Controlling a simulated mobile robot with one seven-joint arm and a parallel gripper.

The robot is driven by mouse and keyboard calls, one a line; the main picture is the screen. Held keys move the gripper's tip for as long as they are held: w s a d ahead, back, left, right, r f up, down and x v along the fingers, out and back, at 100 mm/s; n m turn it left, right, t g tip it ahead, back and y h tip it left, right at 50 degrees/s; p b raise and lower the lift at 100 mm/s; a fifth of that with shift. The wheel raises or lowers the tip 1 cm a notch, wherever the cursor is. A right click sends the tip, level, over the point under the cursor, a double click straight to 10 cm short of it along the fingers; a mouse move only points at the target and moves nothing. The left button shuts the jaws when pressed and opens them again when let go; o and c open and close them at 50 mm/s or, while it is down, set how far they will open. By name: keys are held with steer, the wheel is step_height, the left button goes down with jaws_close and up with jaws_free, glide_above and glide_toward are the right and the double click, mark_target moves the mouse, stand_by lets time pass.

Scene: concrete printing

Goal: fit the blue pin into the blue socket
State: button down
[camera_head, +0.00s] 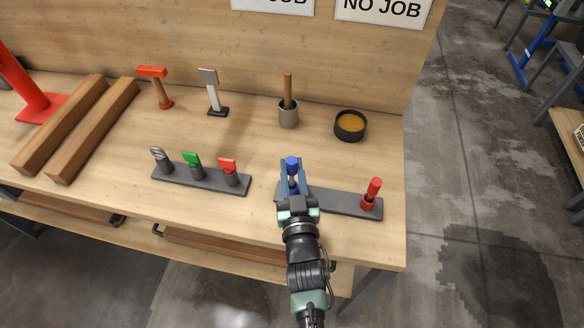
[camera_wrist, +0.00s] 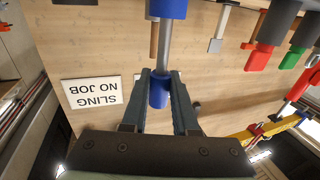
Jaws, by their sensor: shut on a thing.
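The blue pin has a blue head (camera_head: 292,163) and a grey metal shank. My gripper (camera_head: 292,172) is shut on its head, which also shows between the fingers in the wrist view (camera_wrist: 158,92). The wrist view is upside down, and there the shank (camera_wrist: 164,48) runs from the head to the blue socket (camera_wrist: 166,8) at the top edge. The shank's end meets or overlaps the socket; I cannot tell whether it is inside. In the head view the pin looks about upright over the left end of the dark base (camera_head: 340,203), and my gripper partly hides the socket.
A red pin (camera_head: 373,190) stands at the base's right end. A rack (camera_head: 198,178) with grey, green and red-headed pieces is to the left. A brown-handled cup (camera_head: 288,112), a dark bowl (camera_head: 350,126), two hammer-like tools and wooden beams (camera_head: 92,130) stand behind.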

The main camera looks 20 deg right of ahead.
steer(key=shift+f+b, duration=0.6)
steer(key=shift+f, duration=0.1)
steer(key=c, duration=0.6)
jaws_free()
steer(key=shift+r, duration=0.15)
